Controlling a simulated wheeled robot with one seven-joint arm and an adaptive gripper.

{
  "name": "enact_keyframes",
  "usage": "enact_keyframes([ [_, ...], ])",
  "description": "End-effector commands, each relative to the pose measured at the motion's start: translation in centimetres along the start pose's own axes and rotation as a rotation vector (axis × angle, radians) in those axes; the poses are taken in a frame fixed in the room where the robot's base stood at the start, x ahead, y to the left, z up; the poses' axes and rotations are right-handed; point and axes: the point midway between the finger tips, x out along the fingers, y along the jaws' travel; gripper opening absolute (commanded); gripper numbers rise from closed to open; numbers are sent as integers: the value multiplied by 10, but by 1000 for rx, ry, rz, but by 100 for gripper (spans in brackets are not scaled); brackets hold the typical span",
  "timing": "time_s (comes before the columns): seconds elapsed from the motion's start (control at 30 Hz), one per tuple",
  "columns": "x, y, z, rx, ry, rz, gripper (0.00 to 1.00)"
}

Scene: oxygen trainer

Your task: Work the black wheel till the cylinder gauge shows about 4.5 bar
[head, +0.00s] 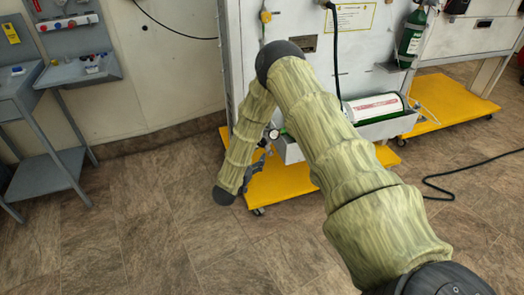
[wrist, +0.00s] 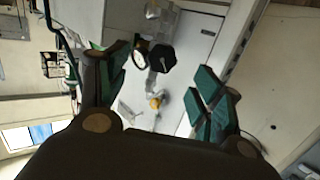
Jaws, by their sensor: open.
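My gripper (wrist: 164,70) is open in the wrist view, with a green-padded finger on each side and nothing between the pads. A black, many-sided knob, which looks like the black wheel (wrist: 162,58), shows beyond the fingers, between them and apart from both. A round dark-rimmed dial, possibly the cylinder gauge (wrist: 141,50), is just left of it, close to the left finger. Its reading is too small to tell.
The white trainer cabinet (head: 297,82) stands on a yellow wheeled base (head: 285,185). A green bottle (head: 411,38) hangs at right. A grey stand (head: 45,178) is at left. The floor (head: 150,225) between is clear.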

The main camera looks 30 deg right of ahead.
Motion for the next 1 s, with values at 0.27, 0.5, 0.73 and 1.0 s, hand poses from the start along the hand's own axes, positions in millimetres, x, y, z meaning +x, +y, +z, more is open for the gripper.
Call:
enact_keyframes([
  [0.27, -4, -15, 7, -289, 99, 87, 66],
  [0.5, 4, -14, 3, -329, 108, 106, 66],
  [0.73, 38, -11, 0, -326, 108, 107, 66],
  [1.0, 79, -7, -5, -326, 108, 105, 66],
])
